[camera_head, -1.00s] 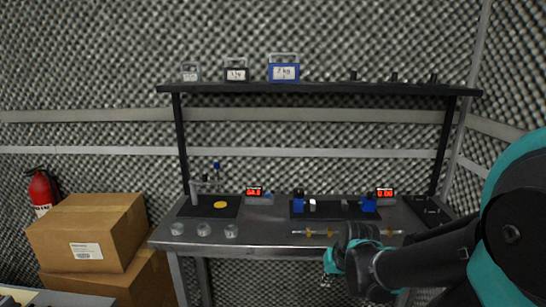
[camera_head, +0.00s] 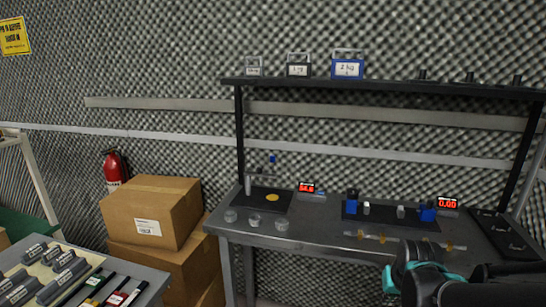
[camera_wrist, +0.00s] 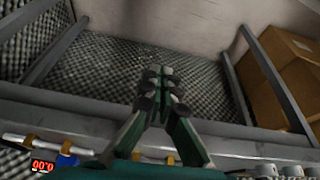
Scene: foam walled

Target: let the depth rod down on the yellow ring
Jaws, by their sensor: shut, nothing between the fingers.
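The depth gauge stand (camera_head: 248,184) is upright on a black mat at the left of the bench. Its blue knob (camera_head: 272,158) sits high on it; the thin rod is too small to make out clearly. The yellow ring (camera_head: 272,198) lies flat on the mat, below and apart from the knob. My gripper (camera_wrist: 156,75) shows in the wrist view with its fingers together and empty. In the head view its teal and black wrist is at the bottom right, in front of the bench, well right of the stand; the fingertips are not clear there.
Three clear glass pieces stand along the bench's (camera_head: 300,235) left front edge. Blue blocks (camera_head: 427,211) and red displays (camera_head: 447,203) stand to the right. Boxes (camera_head: 150,210) and a fire extinguisher (camera_head: 113,170) are left. A side table (camera_head: 150,280) with several items fills the lower left.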

